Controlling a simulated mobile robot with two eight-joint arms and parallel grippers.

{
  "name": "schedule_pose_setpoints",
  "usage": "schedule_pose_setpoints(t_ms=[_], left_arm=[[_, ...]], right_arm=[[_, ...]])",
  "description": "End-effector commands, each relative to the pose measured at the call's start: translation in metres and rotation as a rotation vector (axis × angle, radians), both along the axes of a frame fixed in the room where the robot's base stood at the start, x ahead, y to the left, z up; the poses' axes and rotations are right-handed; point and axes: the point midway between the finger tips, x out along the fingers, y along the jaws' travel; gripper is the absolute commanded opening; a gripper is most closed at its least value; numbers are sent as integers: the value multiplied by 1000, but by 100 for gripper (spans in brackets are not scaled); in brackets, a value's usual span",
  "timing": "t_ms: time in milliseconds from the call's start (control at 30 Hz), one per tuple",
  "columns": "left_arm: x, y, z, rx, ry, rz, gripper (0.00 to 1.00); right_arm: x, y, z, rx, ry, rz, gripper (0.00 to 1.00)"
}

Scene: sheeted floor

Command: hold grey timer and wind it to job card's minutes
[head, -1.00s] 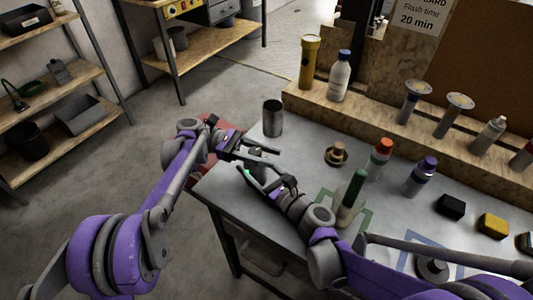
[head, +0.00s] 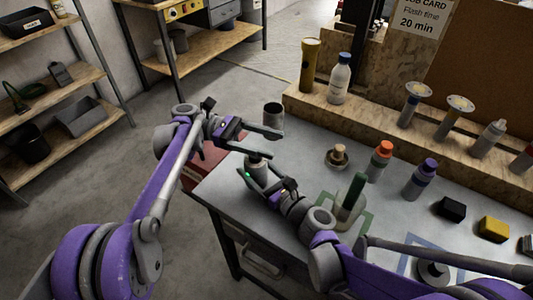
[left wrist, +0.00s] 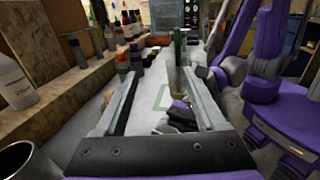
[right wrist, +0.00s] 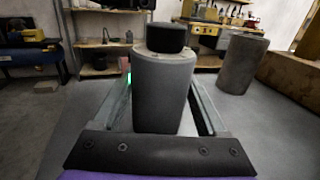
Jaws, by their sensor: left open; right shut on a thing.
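The grey timer (head: 257,174) is a squat grey cylinder with a black knob (right wrist: 167,37) on top. It stands upright between the jaws of my right gripper (head: 257,180), which is shut on it; the right wrist view shows the grey body (right wrist: 163,92) close up. My left gripper (head: 268,142) is open, just above and beside the timer's top in the head view, its fingers apart. In the left wrist view nothing is clearly between its fingers. The job card (head: 417,18) at the top right reads "Flash time 20 min".
A metal cup (head: 273,115) stands just behind my left gripper. A small knobbed round item (head: 338,157), a green-handled brush in a jar (head: 349,200) and bottles (head: 380,160) stand to the right on the grey table. A wooden ledge (head: 300,98) runs along the back.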

Motion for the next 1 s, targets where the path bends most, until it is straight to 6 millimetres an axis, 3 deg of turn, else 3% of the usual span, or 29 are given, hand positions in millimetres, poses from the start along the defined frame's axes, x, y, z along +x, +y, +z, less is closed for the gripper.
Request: schedule_pose_setpoints(t_ms=[100, 300, 667, 767, 1000], left_arm=[[0, 0, 22, 0, 0, 0, 72], [0, 0, 42, 0, 0, 0, 72], [0, 1, 44, 0, 0, 2, 72], [4, 11, 34, 0, 1, 36, 72], [17, 75, -23, 1, 1, 247, 72]], right_arm=[[0, 0, 0, 0, 0, 0, 10], [0, 0, 0, 0, 0, 0, 10], [0, 0, 0, 0, 0, 0, 10], [0, 0, 0, 0, 0, 0, 10], [0, 0, 0, 0, 0, 0, 10]])
